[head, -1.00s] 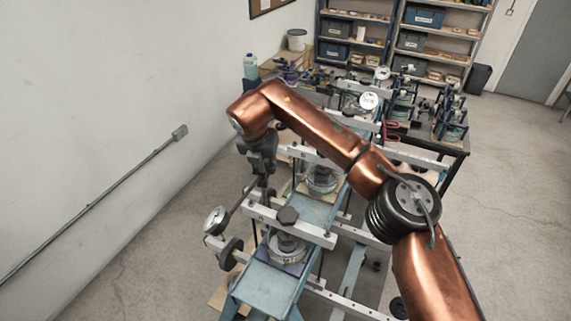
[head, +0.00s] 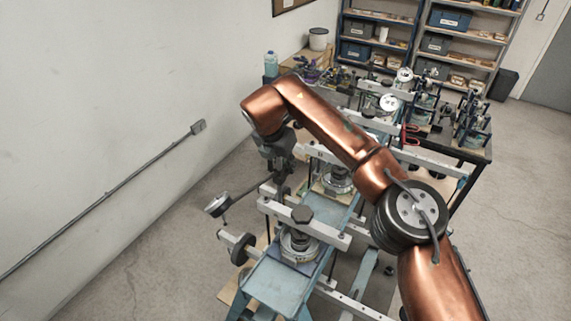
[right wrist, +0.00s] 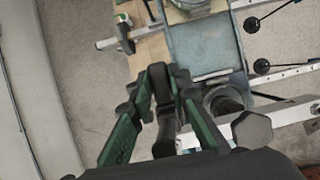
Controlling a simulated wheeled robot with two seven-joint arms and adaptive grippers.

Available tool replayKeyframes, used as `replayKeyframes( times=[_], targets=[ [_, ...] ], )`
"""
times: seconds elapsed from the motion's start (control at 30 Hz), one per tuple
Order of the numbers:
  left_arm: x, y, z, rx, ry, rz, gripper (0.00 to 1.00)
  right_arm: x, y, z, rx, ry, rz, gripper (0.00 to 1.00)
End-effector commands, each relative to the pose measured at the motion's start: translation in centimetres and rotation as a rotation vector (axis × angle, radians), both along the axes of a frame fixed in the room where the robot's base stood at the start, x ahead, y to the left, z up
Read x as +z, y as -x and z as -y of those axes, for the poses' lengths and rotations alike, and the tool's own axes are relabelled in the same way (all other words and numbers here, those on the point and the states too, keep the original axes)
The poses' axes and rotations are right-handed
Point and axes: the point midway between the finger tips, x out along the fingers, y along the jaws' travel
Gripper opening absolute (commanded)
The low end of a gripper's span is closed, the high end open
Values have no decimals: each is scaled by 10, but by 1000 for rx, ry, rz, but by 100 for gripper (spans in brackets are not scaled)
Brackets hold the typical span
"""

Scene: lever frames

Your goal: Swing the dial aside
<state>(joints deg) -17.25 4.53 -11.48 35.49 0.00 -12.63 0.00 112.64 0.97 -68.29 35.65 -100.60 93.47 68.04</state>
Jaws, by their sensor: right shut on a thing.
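The dial (head: 217,205) is a small round gauge on a dark dial arm (head: 248,188), at the left of the nearest lever frame in the head view. Its face is turned steeply away. It hangs out past the left end of the pale lever beam (head: 305,222). My right gripper (head: 279,186) points down and is shut on the inner end of the dial arm. In the right wrist view its green fingers (right wrist: 160,90) close around a dark part. I cannot make out the dial there. My left gripper is not in view.
More lever frames stand behind, near shelves (head: 375,40). The floor toward the left wall is clear.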

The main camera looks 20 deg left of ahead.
Motion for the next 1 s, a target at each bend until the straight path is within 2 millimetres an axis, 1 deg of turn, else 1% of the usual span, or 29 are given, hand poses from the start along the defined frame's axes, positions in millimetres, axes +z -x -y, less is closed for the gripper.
replayKeyframes(
  times=[0.03,0.07,0.3,0.5,0.57,0.67,0.77,1.0],
  targets=[
    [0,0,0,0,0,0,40,0,0,0,-2,-2,-2,0],
    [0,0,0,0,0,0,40,0,0,0,-3,-3,-1,18],
    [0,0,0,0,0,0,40,0,0,0,-2,-1,-1,35],
    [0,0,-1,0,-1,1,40,0,0,0,-1,-1,-1,35],
    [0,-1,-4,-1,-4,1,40,1,0,0,-1,-1,-1,35],
    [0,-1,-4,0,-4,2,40,6,2,0,-1,0,0,35],
    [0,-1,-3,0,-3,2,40,18,6,-2,-1,-1,1,35],
    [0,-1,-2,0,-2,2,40,64,25,-5,-1,-1,2,35]
  ],
)
